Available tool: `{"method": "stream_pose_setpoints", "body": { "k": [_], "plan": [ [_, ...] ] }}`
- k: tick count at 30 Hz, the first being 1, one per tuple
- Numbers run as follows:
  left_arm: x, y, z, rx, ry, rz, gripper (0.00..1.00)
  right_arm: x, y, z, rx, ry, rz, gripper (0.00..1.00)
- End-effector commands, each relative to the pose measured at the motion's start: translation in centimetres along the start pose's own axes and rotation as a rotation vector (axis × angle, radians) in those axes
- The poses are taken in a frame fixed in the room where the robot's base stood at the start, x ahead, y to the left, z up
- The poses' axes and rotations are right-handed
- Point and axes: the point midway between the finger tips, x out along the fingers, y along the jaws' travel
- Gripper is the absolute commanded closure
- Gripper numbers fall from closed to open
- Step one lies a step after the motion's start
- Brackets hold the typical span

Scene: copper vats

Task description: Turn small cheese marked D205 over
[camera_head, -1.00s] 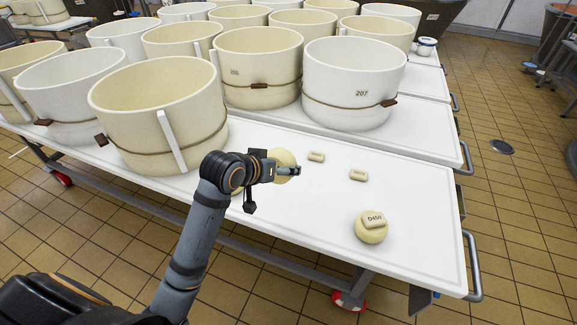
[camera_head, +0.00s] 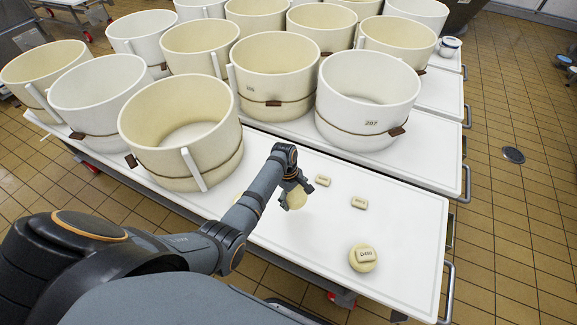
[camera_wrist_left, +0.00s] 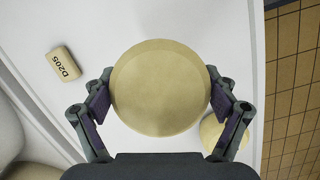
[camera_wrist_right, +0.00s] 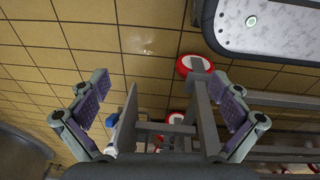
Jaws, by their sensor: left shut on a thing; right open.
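My left gripper (camera_head: 297,190) points down and is shut on a round pale cheese (camera_head: 297,200), with a finger on each side of it in the left wrist view (camera_wrist_left: 160,88). The face I see bears no mark. A small pale block marked D205 (camera_wrist_left: 63,63) lies on the white table, to the left of the held cheese in that view. A second round pale piece (camera_wrist_left: 214,134) shows there, partly hidden by the right finger. My right gripper (camera_wrist_right: 162,110) is open and empty, over the tiled floor and a table's legs.
A round cheese with a block marked D450 (camera_head: 362,258) on it sits near the table's right end. Two small blocks (camera_head: 322,181) (camera_head: 358,202) lie behind it. Large vats (camera_head: 368,100) line the back. The table's right front (camera_head: 400,280) is clear.

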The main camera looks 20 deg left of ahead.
Motion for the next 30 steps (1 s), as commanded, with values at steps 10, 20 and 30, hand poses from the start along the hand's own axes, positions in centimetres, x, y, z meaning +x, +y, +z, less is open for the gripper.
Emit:
{"method": "stream_pose_setpoints", "body": {
  "k": [10,20,30],
  "plan": [
    [-0.3,-3.3,6.3,-0.410,-0.172,0.079,0.71,-5.9,0.8,5.2,-0.007,-0.007,0.006,0.00],
    [0.5,-3.5,6.6,-0.441,-0.183,0.092,0.71,-5.4,0.8,5.8,-0.007,-0.007,0.007,0.00],
    [3.1,-3.5,6.0,-0.440,-0.182,0.093,0.71,-2.5,0.6,6.1,-0.007,-0.008,0.006,0.00]
  ]
}}
